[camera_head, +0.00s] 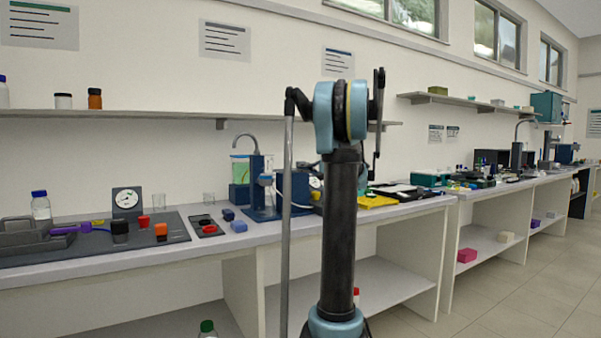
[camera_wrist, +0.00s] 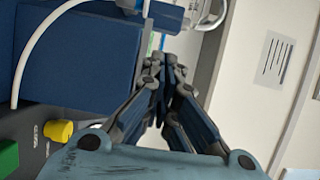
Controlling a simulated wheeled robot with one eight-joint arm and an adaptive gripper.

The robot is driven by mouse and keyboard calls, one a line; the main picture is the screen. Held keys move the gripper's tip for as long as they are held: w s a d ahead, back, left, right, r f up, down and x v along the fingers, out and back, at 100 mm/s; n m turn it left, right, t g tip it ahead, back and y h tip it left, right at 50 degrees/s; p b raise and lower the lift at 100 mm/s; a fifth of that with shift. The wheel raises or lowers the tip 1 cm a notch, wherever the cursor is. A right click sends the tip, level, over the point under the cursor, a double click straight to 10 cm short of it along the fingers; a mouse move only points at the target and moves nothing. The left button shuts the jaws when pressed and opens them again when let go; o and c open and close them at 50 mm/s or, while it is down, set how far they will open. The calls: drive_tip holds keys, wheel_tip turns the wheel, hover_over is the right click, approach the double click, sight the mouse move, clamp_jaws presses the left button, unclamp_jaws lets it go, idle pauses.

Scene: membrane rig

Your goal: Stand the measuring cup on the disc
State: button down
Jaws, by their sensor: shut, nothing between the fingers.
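My gripper (camera_wrist: 163,65) is shut and empty in the wrist view, beside a large dark blue block (camera_wrist: 80,60). Just past its fingertips, at the top edge, is a pale, partly clear object (camera_wrist: 190,12); I cannot tell whether it is the measuring cup. In the head view my arm hides the gripper's fingertips. I cannot make out the disc for certain; a small dark tray (camera_head: 209,233) holds round red and dark pieces.
The blue rig (camera_head: 258,190) with its tap stands on the bench left of my arm. A white tube (camera_wrist: 32,50) curves over the blue block, with a yellow knob (camera_wrist: 59,131) near it. A dial gauge (camera_head: 127,202) and dark mat (camera_head: 70,248) are at left.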

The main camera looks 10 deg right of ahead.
sight(267, 165)
drive_tip(key=shift+w+a, duration=1)
drive_tip(key=shift+a, duration=0.5)
drive_tip(key=shift+w+a, duration=0.95)
drive_tip(key=shift+a, duration=0.55)
drive_tip(key=shift+w+a, duration=1)
drive_tip(key=shift+a, duration=0.5)
